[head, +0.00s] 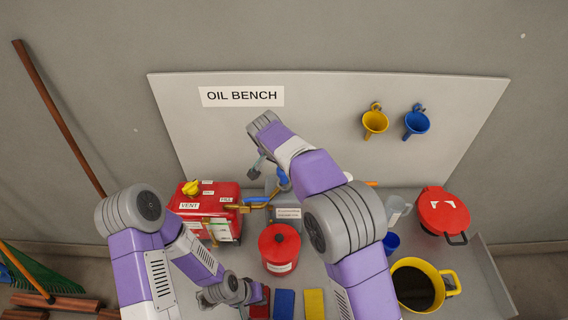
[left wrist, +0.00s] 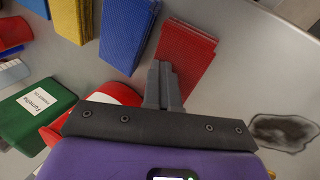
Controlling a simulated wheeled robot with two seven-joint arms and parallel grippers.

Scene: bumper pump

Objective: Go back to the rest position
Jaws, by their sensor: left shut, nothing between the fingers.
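My left gripper (left wrist: 163,85) is shut and empty in the left wrist view, its fingertips over or just beside a stack of red pads (left wrist: 185,60). I cannot tell if they touch. In the head view my left arm reaches low over the front of the bench, and its fingers are not clear. My right gripper (head: 256,168) hangs from the bent right arm near a blue handle (head: 283,180) by the brass pipework. Its fingers are small, and I cannot tell whether they are open.
A red tank (head: 203,201) with a yellow knob stands left on the bench, a red can (head: 279,248) in the middle. A yellow container of dark liquid (head: 447,282), a blue cup (head: 390,243) and a red-lidded container (head: 443,211) stand right. Blue (head: 284,304) and yellow pads (head: 314,304) lie at the front.

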